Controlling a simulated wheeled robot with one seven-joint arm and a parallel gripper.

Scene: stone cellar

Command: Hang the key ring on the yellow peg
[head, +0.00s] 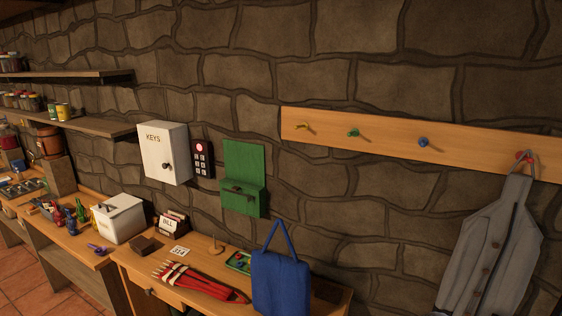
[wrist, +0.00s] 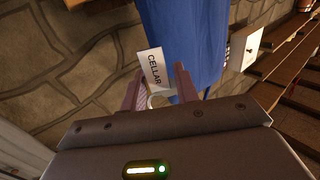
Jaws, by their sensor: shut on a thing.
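The yellow peg (head: 304,126) is at the left end of a wooden rail (head: 470,156) on the stone wall, and nothing hangs on it. My gripper (wrist: 160,82) shows only in the wrist view. Its fingers are shut on the key ring (wrist: 159,98), a pale loop partly hidden between them. A white tag (wrist: 151,68) reading CELLAR is beside the loop, between the fingertips. I cannot make out any keys. The head view shows neither my gripper nor the key ring.
A green peg (head: 353,132) and a blue peg (head: 423,142) are bare. A blue bag (head: 281,283) stands on the cluttered bench. A white KEYS cabinet (head: 164,153) and green wall box (head: 243,180) are left of the rail.

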